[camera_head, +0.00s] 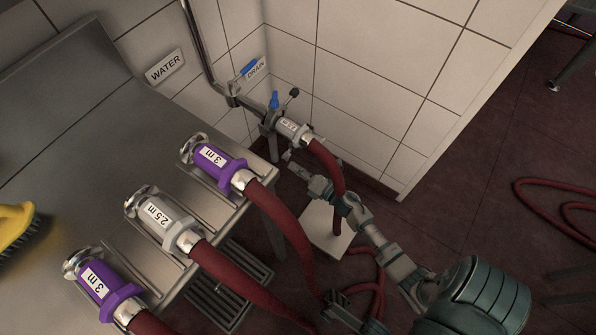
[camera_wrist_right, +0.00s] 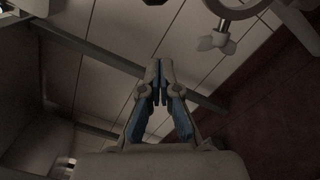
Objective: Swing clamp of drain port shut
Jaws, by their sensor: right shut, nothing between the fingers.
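The drain port (camera_head: 268,122) is at the end of the pipe by the white tiled wall, below the DRAIN sign. A red hose with a pale labelled end fitting (camera_head: 291,129) meets it. The clamp at this joint is small and partly hidden in the head view; whether it is closed is unclear. The wrist view shows part of a metal ring (camera_wrist_right: 238,12) with a wing nut (camera_wrist_right: 217,37) at the upper right. My right gripper (camera_head: 289,158) is shut and empty, just below the port. Its closed fingertips (camera_wrist_right: 158,68) are apart from the wing nut. A dark part at the bottom may be my left gripper.
A steel table (camera_head: 75,150) at the left holds hose ends with purple and grey fittings. A yellow brush (camera_head: 15,228) lies at its left. A floor grate (camera_head: 228,290) and a pale square plate (camera_head: 325,240) lie below. Red hoses run across the floor.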

